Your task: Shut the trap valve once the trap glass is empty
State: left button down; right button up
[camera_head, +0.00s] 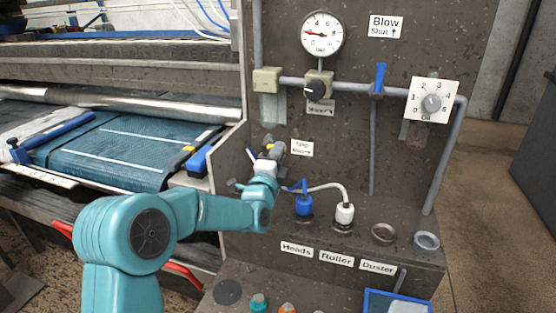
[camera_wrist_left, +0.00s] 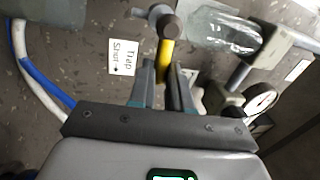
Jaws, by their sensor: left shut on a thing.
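The trap valve's yellow lever (camera_wrist_left: 165,62) is between the fingers of my left gripper (camera_wrist_left: 165,92) in the left wrist view. The gripper is shut on it, and the lever runs from its grey hub (camera_wrist_left: 169,27) toward the gripper. In the head view my left gripper (camera_head: 266,158) is at the panel, left of the trap label (camera_head: 301,148), and hides most of the valve. The trap glass (camera_wrist_left: 222,32) is beside the valve in the wrist view and looks clear, with no liquid that I can make out. My right gripper is out of view.
A pressure gauge (camera_head: 322,33), a black knob (camera_head: 318,86), a blue blow lever (camera_head: 380,79) and a white dial (camera_head: 432,101) are on the panel. Blue (camera_head: 304,205) and white (camera_head: 344,213) hose plugs stand on the ledge, right of my gripper. The rug machine (camera_head: 110,150) is at left.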

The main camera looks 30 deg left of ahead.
pick_arm(q)
jog(key=shift+f+m+b, duration=0.1)
jog(key=shift+m+b, duration=0.2)
jog(key=shift+m, duration=0.1)
jog(key=c, duration=1.1)
grip_release()
jog(key=b+v, duration=0.1)
jog(key=v, duration=1.5)
jog(key=shift+s+f+b, duration=0.15)
jog(key=shift+b, duration=0.25)
